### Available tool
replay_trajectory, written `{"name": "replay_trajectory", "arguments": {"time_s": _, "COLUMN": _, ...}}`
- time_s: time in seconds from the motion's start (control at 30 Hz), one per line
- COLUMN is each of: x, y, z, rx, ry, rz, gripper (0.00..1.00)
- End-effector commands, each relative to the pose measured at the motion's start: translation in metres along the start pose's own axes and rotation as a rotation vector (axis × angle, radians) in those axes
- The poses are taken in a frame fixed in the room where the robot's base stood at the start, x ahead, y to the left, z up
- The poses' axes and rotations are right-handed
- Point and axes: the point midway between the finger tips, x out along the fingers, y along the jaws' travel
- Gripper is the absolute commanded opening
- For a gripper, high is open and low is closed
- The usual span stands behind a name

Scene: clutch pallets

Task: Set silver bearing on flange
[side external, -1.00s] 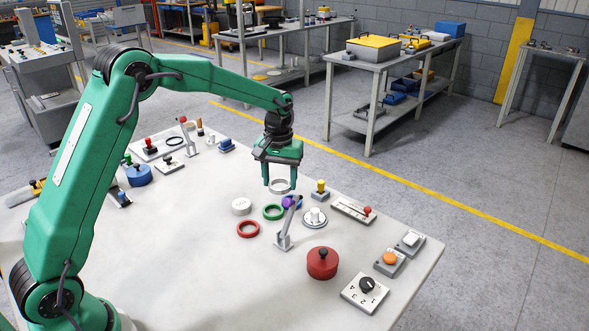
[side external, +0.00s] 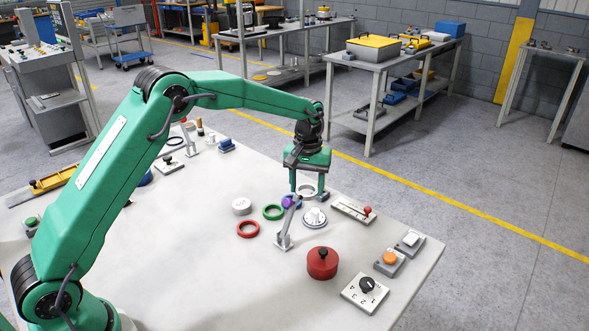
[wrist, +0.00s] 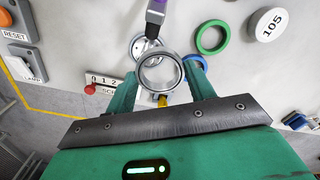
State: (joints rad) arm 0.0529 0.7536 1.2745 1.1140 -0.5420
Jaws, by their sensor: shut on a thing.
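My gripper (side external: 308,192) is shut on the silver bearing (side external: 304,189), a plain shiny ring, and holds it above the table. In the wrist view the bearing (wrist: 141,74) sits between my green fingertips, its open hole facing the camera. The flange (side external: 314,217), a pale round disc with a raised hub, stands on the table just nearer the side camera than my gripper. In the wrist view the flange (wrist: 138,46) shows above and left of the bearing, partly hidden by the bearing and a purple-tipped lever.
The upright grey lever (side external: 284,237) with a purple knob stands close beside the flange. A green ring (side external: 273,212), a red ring (side external: 248,229) and a white disc (side external: 242,206) lie to the left. A slider box (side external: 352,209) is right; a red pot (side external: 322,263) stands nearer.

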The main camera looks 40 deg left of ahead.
Motion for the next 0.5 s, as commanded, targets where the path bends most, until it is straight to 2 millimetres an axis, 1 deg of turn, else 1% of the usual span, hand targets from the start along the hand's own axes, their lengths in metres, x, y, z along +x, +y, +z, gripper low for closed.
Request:
{"name": "replay_trajectory", "arguments": {"time_s": 0.03, "x": 0.003, "y": 0.008, "z": -0.001, "rx": 0.002, "ry": 0.001, "rz": 0.0, "gripper": 0.28}}
{"name": "replay_trajectory", "arguments": {"time_s": 0.1, "x": 0.006, "y": 0.016, "z": -0.002, "rx": 0.002, "ry": 0.001, "rz": 0.0, "gripper": 0.28}}
{"name": "replay_trajectory", "arguments": {"time_s": 0.2, "x": 0.008, "y": 0.022, "z": -0.003, "rx": 0.0, "ry": 0.001, "rz": 0.001, "gripper": 0.28}}
{"name": "replay_trajectory", "arguments": {"time_s": 0.5, "x": 0.01, "y": 0.025, "z": -0.003, "rx": -0.001, "ry": 0.001, "rz": 0.0, "gripper": 0.28}}
